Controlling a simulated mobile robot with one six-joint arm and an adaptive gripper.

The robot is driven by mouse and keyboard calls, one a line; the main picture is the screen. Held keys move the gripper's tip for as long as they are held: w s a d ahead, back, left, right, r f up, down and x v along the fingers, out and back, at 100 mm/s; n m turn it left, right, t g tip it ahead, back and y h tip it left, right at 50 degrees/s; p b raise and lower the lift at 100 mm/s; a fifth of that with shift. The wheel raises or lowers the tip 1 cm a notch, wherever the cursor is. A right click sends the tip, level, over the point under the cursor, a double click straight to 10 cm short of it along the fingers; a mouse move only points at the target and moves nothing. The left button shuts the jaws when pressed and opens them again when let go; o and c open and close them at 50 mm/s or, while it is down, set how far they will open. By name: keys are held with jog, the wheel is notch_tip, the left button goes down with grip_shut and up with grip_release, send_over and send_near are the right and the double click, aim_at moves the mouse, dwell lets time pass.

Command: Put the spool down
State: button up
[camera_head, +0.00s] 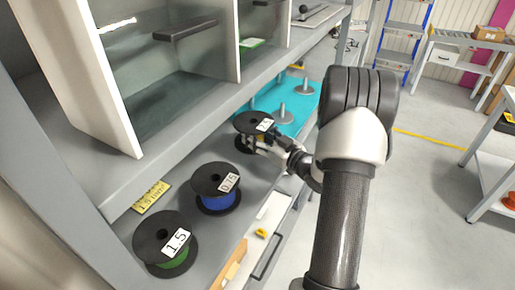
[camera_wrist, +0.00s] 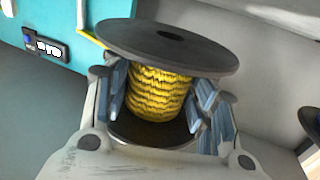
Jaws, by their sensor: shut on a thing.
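A spool with black flanges and yellow cable (camera_wrist: 158,92) is between the fingers of my gripper (camera_wrist: 160,104), which is shut around its wound middle. The same spool (camera_head: 250,122) shows in the head view at the far part of the grey shelf, beside the near end of the teal mat (camera_head: 312,91). It bears a white label that I cannot read clearly. My gripper (camera_head: 262,146) reaches it from the right and front. The spool looks roughly upright. I cannot tell whether its lower flange touches the shelf.
A blue spool marked 0.75 (camera_head: 218,202) and a green spool marked 1.5 (camera_head: 177,262) stand nearer on the shelf. A yellow tag (camera_head: 151,197) lies at the back. Grey pegs (camera_head: 282,114) stand on the teal mat. An upper shelf (camera_head: 190,128) overhangs.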

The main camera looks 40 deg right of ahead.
jog(key=shift+f+b, duration=0.7)
jog(key=shift+f, duration=1.4)
jog(key=shift+f, duration=0.1)
jog(key=o, duration=1.6)
jog(key=s, duration=0.4)
jog(key=s+p, duration=0.1)
jog(key=s, duration=0.3)
jog(key=s+d+p, duration=0.1)
jog(key=s, duration=0.3)
